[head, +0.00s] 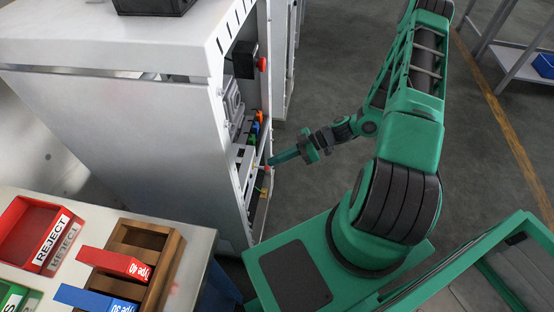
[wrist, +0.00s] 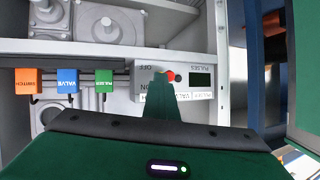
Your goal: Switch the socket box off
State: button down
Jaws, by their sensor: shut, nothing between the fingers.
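In the wrist view a pale box (wrist: 187,89) sits on a grey rail inside the cabinet. I take it for the socket box. In the head view my gripper (head: 272,161) reaches into the cabinet's open side.
Orange, blue and green labelled plugs (wrist: 67,81) hang left of the box. The white cabinet (head: 150,110) has a red button (head: 262,64) higher up. A table with a red REJECT bin (head: 25,222) and a wooden rack (head: 165,262) stands at front left.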

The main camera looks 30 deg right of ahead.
jog(key=shift+s+a+r, duration=0.1)
jog(key=shift+a+r, duration=0.05)
jog(key=shift+a, duration=0.15)
jog(key=w+d+r, duration=0.1)
jog(key=d+r, duration=0.8)
jog(key=shift+w+d+r, duration=0.15)
jog(key=shift+w+d, duration=0.15)
jog(key=shift+w, duration=0.05)
